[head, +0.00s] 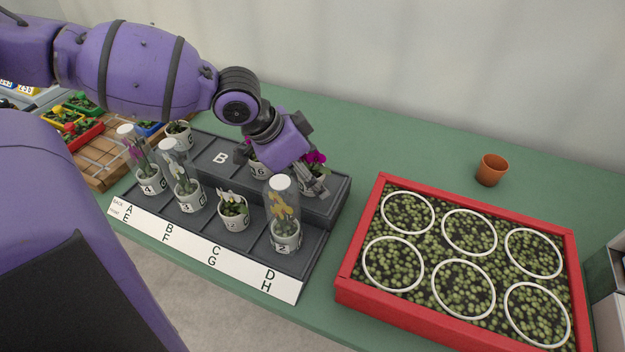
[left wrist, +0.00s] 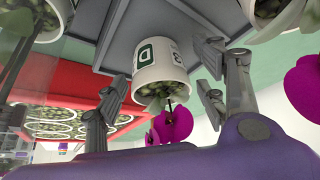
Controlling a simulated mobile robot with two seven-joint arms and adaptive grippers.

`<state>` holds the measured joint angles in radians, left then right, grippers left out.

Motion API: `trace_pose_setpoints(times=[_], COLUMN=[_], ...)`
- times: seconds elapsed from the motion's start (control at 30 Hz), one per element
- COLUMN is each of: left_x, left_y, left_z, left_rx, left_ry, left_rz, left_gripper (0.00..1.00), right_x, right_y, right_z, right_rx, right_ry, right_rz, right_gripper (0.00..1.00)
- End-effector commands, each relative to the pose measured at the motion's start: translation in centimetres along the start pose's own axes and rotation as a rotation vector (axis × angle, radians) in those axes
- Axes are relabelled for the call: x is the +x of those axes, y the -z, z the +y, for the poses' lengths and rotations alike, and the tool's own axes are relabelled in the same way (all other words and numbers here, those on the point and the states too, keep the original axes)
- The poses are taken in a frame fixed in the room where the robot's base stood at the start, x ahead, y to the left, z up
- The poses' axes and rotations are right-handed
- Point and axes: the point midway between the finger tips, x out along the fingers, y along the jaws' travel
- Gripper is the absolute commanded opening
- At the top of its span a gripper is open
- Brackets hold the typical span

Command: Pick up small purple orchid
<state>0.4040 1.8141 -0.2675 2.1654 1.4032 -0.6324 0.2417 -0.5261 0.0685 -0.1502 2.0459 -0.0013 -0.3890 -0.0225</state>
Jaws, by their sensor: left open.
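A small purple orchid (head: 316,158) stands at the right end of the raised back row of the grey stepped stand (head: 335,200), mostly hidden by my left gripper (head: 316,186). In the left wrist view, a white pot (left wrist: 160,58) marked "D" has dark purple blooms (left wrist: 172,122) hanging beside its rim. My left gripper (left wrist: 160,95) is open, with one finger on each side of this pot. Clear gaps show between the fingers and the pot. Another magenta bloom (left wrist: 304,86) is at the right edge of that view. My right gripper is not in view.
A covered yellow orchid (head: 284,215) stands in front of the gripper. More potted plants, two with clear covers (head: 181,173), are to its left. A red-framed tray (head: 352,272) with white rings is at right. An empty terracotta pot (head: 491,170) stands behind it.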

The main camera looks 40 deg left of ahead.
Motion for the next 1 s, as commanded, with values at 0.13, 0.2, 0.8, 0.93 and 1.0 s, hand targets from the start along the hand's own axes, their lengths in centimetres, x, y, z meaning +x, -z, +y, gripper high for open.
trace_pose_setpoints(times=[0.13,0.2,0.8,0.93,1.0], left_x=[-0.1,-0.1,-0.9,-3.0,-4.4], left_y=[0.1,0.1,0.5,1.8,2.6], left_z=[0.0,0.0,-0.1,-0.1,-0.1], left_rx=[0.001,0.001,0.002,0.004,0.005], left_ry=[0.001,0.001,0.003,0.005,0.005], left_rz=[0.001,0.001,0.001,0.005,0.006], left_gripper=[0.58,0.49,0.11,0.11,0.11], right_x=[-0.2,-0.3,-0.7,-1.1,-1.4], right_y=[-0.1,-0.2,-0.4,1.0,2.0], right_z=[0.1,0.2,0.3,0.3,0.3], right_rx=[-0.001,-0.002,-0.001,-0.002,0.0], right_ry=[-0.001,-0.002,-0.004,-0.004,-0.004], right_rz=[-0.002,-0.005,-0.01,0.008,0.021], right_gripper=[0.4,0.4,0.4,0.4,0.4])
